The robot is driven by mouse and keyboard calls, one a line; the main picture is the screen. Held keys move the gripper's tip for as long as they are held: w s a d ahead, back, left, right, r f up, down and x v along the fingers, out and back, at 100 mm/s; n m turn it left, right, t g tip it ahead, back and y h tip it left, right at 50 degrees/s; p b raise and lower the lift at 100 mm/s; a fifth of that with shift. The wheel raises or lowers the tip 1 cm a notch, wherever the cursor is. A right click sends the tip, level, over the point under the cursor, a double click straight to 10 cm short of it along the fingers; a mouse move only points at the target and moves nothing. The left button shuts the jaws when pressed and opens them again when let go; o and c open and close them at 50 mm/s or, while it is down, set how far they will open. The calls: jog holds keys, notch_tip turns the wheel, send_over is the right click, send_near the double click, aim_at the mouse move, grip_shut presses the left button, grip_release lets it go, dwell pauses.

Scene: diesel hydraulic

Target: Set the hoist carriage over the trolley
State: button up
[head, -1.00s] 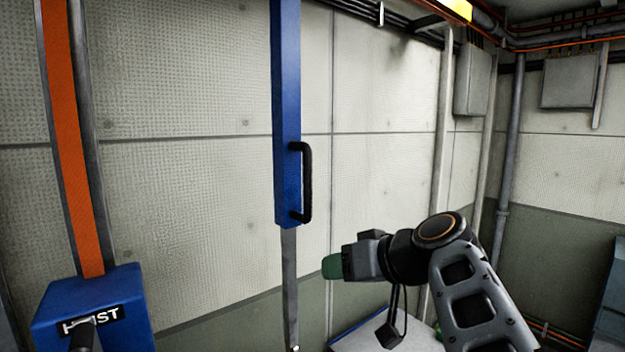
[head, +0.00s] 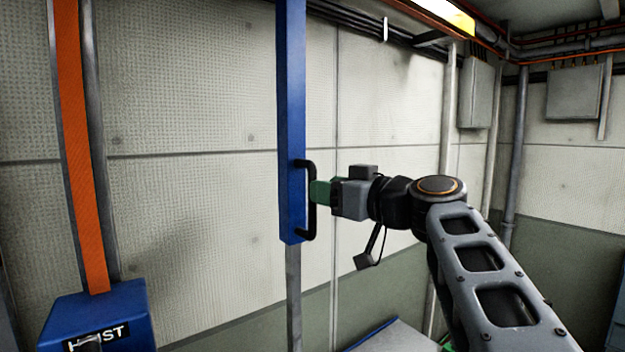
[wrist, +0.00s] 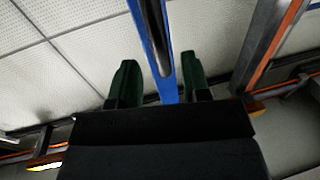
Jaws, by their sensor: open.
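A blue vertical bar (head: 291,120), which looks like the hoist carriage, has a black D-shaped handle (head: 304,236) on its right side near its lower end. A thin grey rail (head: 293,290) runs below it. My gripper (head: 319,192) has green fingers and is right at the handle, at mid-height. In the wrist view my gripper (wrist: 160,78) is open, with the blue bar (wrist: 163,80) and the dark handle (wrist: 155,35) showing between the fingers. I cannot tell whether the fingers touch the handle. No trolley can be made out for certain.
A blue box marked HOIST (head: 100,315) stands at lower left, under an orange strip (head: 84,180) in a grey frame. A light grey surface with a blue edge (head: 392,337) shows at the bottom. A panelled wall (head: 200,200) stands behind the bar.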

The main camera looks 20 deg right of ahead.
aim_at(312, 229)
jog(key=shift+p+x, duration=0.5)
jog(key=shift+x, duration=1.65)
grip_shut()
